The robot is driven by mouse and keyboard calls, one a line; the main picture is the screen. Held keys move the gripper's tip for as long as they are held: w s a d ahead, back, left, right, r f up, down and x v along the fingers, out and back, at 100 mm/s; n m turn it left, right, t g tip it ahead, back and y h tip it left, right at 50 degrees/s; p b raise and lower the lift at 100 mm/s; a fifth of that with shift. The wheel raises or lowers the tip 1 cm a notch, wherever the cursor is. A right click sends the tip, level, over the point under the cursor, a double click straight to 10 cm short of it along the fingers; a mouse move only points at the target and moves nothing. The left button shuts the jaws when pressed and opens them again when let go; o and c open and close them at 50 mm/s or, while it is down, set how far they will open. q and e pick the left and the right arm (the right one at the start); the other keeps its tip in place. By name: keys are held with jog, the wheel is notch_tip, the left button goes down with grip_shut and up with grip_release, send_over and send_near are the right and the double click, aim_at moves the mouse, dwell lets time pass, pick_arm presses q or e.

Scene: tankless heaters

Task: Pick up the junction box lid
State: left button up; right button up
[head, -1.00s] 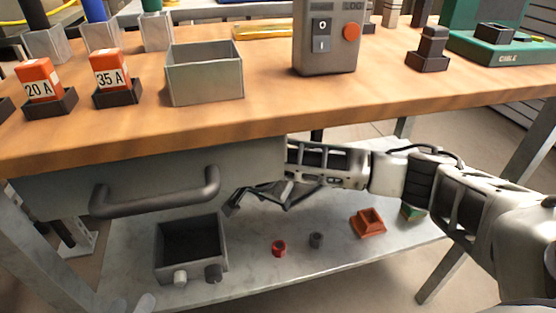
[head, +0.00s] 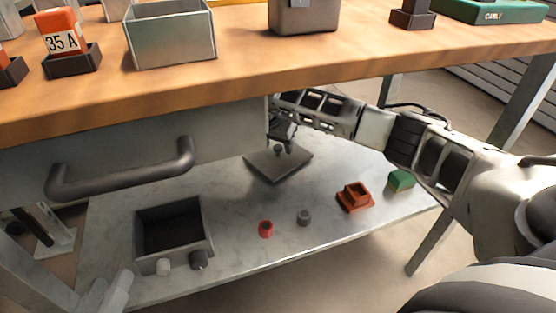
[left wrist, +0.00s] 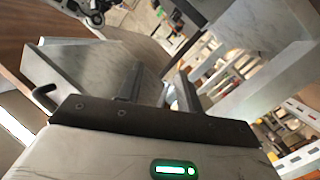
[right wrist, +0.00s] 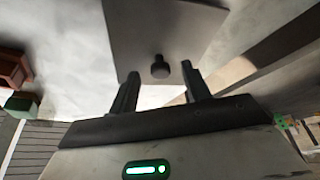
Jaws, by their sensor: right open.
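The junction box lid (head: 280,168) is a flat grey square plate with a small dark knob on top. It lies on the lower shelf below the drawer. My right gripper (head: 284,134) is above and behind the knob in the head view. In the right wrist view the lid (right wrist: 150,25) is ahead of my right gripper (right wrist: 160,88). Its fingers are apart and empty, with the knob beyond the tips and between them. The open grey junction box (head: 207,238) stands left of the lid. My left gripper (left wrist: 154,85) shows in its wrist view with fingers apart.
On the shelf (head: 250,270) are a red ring (head: 266,229), a grey cylinder (head: 304,217), an orange part (head: 355,196) and a green block (head: 401,181). Two small knobs lie before the box. The tabletop (head: 240,65) and drawer handle (head: 120,178) overhang the shelf.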

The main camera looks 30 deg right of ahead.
jog(key=shift+w+d+f+b, duration=0.2)
jog(key=shift+f+b, duration=0.15)
jog(key=shift+f, duration=0.25)
jog(key=shift+r, duration=0.1)
grip_shut()
